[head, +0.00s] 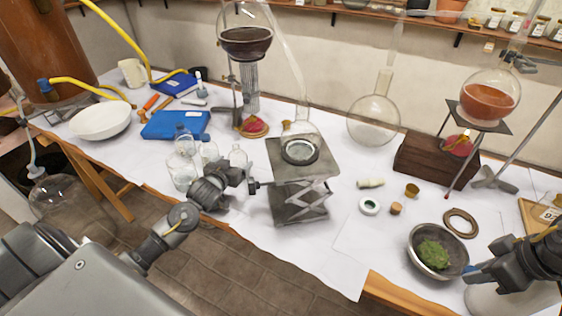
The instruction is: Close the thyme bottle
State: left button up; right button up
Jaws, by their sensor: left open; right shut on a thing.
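Several clear glass bottles stand left of centre; one bottle (182,170) is at the front and a small bottle (238,157) stands to the right. Some have blue tops, and I cannot read which is the thyme bottle. My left gripper (240,171) is open, close to the small bottle and partly in front of the group; I cannot tell whether it touches glass. A metal bowl (416,240) with green herb (434,254) is at the right. My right gripper (470,271) is shut at the bowl's right rim, apparently on it; its fingertips are hard to see.
A lab jack (298,213) carrying a flask stands centre. A white ring-shaped lid (369,206), cork (396,208) and brown ring (460,223) lie near the bowl. A round flask (374,120), wooden block (420,160) and stand with red flask (488,98) are behind.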

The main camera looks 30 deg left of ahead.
aim_at(239, 149)
pick_arm(q)
jog(key=x, duration=0.5)
jog(key=shift+w+r+p, duration=0.15)
jog(key=shift+r+p, duration=0.05)
jog(key=shift+p, duration=0.2)
pick_arm(e)
jog(key=shift+r, duration=0.45)
pick_arm(q)
jog(key=c, duration=1.3)
jog(key=shift+r, duration=0.45)
notch_tip(239, 149, up, 2)
jog(key=shift+r, duration=0.15)
jog(key=s+r, duration=0.2)
jog(key=r, duration=0.1)
jog(key=s+d+r, duration=0.1)
jog(key=s+r, duration=0.1)
jog(key=shift+s+r, duration=0.15)
pick_arm(e)
jog(key=shift+f, duration=0.15)
pick_arm(q)
jog(key=v, duration=0.3)
jog(key=r+v, duration=0.1)
jog(key=v, duration=0.6)
jog(key=shift+d+r, duration=0.2)
jog(key=shift+r, duration=0.1)
